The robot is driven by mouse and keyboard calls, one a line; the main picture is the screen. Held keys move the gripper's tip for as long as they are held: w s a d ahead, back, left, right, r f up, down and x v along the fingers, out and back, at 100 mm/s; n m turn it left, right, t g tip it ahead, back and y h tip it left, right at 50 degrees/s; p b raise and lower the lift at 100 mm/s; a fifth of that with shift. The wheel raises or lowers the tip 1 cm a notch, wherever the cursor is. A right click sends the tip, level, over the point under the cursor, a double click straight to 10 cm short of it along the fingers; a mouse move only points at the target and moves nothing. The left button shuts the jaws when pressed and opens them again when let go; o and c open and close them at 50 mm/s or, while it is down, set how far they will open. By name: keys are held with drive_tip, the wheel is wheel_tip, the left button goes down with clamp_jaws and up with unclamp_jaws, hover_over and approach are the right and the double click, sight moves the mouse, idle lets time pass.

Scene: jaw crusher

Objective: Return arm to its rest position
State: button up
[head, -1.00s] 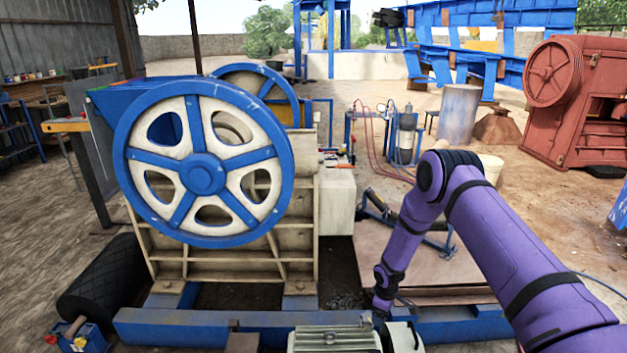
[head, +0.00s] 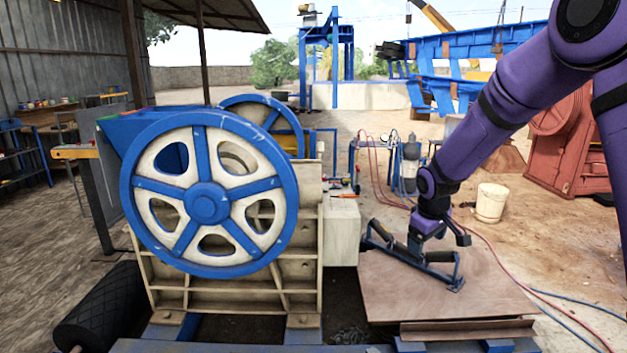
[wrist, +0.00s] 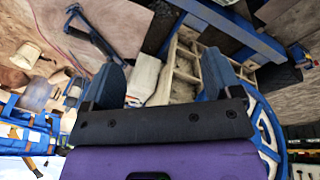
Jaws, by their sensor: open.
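My purple arm (head: 515,105) comes in from the upper right in the head view, bent high, with its forearm slanting down and left. My gripper (wrist: 163,82) shows in the wrist view with its two dark fingers wide apart and nothing between them. In the head view my arm's end hangs in front of the plywood board to the right of the crusher; its fingertips are hard to make out there. The jaw crusher (head: 207,203), with its blue and white flywheel, stands left of my arm, apart from it.
A dark metal frame (head: 440,273) lies on the plywood board (head: 470,300). A white bucket (head: 490,202) and red hoses lie to the right. A red machine (head: 560,165) stands behind my arm. A black roller (head: 100,310) lies at the lower left.

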drive_tip(key=s+d+r+m+t, duration=0.1)
drive_tip(key=s+d+r+m, duration=0.15)
drive_tip(key=s+r, duration=1.5)
drive_tip(key=s+r+m, duration=0.2)
drive_tip(key=s, duration=0.8)
drive_tip(key=s+r+m+t+y, duration=0.1)
drive_tip(key=s+m, duration=0.1)
drive_tip(key=s, duration=0.7)
drive_tip(key=shift+s+a+r+t, duration=0.25)
drive_tip(key=shift+s+r+t, duration=0.05)
drive_tip(key=shift+s+r, duration=0.1)
drive_tip(key=shift+w, duration=0.1)
